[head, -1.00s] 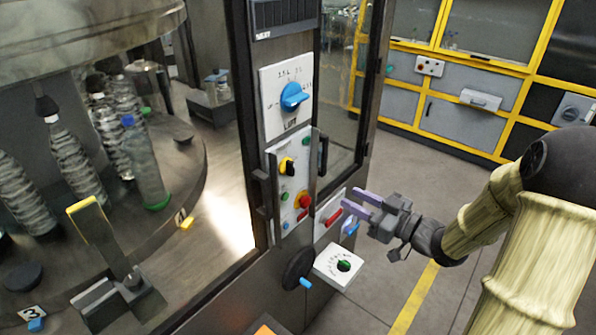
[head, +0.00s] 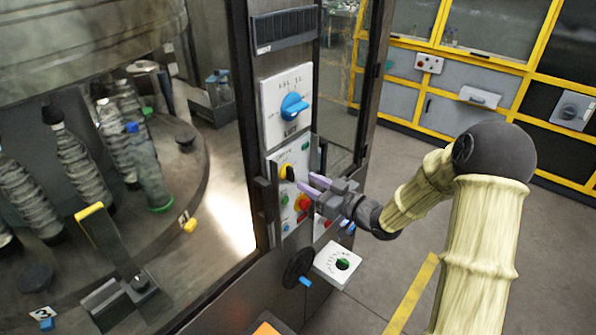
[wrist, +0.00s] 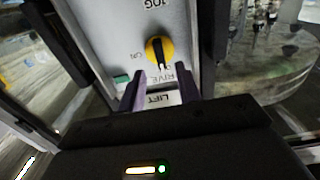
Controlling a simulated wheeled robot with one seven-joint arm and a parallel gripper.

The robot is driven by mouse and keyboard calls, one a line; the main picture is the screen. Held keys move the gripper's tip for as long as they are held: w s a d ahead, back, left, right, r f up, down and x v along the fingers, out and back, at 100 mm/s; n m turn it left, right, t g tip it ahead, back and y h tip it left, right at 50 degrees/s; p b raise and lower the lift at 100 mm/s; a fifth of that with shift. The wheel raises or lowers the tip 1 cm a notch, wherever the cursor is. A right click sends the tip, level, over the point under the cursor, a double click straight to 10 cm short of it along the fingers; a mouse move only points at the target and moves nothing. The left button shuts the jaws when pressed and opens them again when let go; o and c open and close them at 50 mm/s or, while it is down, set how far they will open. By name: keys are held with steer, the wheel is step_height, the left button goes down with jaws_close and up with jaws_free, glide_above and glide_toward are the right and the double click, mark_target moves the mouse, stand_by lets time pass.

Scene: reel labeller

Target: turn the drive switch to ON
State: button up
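The drive switch is a yellow round knob with a black handle (wrist: 159,52), on a pale panel in the wrist view. Its handle runs nearly vertically in that picture, with the ON mark to its left and the DRIVE lettering just below.
A blue knob (head: 294,107) is on the panel above. A black handwheel (head: 298,268) and a white dial box (head: 339,264) are lower. A dark door frame with a handle stands close to the right of the panel.

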mark_target(294, 175)
steer(key=p+x, duration=0.1)
steer(key=x, duration=0.3)
steer(key=shift+w+a, duration=0.25)
steer(key=shift+a, duration=0.05)
jaws_close()
